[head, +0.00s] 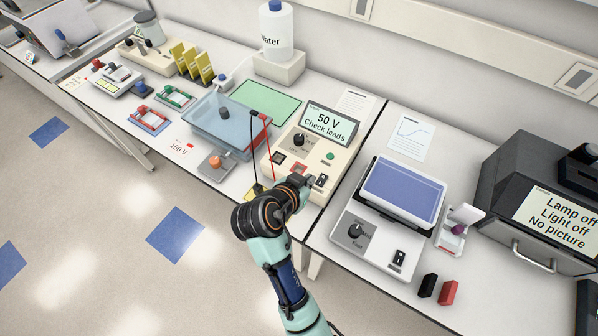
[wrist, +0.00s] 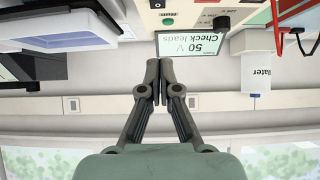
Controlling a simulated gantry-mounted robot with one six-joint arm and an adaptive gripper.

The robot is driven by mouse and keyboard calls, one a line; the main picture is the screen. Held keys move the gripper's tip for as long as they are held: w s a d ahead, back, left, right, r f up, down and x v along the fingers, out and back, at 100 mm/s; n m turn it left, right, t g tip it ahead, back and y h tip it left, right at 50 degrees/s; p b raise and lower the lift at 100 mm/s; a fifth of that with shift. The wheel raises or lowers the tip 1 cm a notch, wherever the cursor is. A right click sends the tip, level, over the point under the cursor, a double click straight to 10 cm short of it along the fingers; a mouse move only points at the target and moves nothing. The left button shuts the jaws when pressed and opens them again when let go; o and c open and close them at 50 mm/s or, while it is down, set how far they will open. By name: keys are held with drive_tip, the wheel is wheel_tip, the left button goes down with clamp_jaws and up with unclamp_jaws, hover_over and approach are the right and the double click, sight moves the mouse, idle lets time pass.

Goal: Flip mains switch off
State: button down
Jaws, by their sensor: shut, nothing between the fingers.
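The cream power supply (head: 285,183) has a tilted screen (head: 322,124) reading "50 V Check leads". A similar black switch (head: 399,258) is on the white box to the right. Which switch the task means is not marked.
Black and red leads run from the supply to the clear gel tank (head: 229,125) on the left. A green button (head: 329,156) and black knob (head: 298,139) are close to my gripper. The white box with a blue top (head: 403,190) stands right of a bench gap.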

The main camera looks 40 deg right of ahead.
hover_over(321, 183)
wheel_tip(321, 183, down, 6)
drive_tip(key=shift+f+b, duration=0.1)
drive_tip(key=shift+b, duration=0.3)
wheel_tip(321, 183, down, 3)
drive_tip(key=shift+d+r, duration=0.1)
drive_tip(key=shift+r, duration=0.05)
drive_tip(key=shift+d+f, duration=0.1)
drive_tip(key=shift+f, duration=0.5)
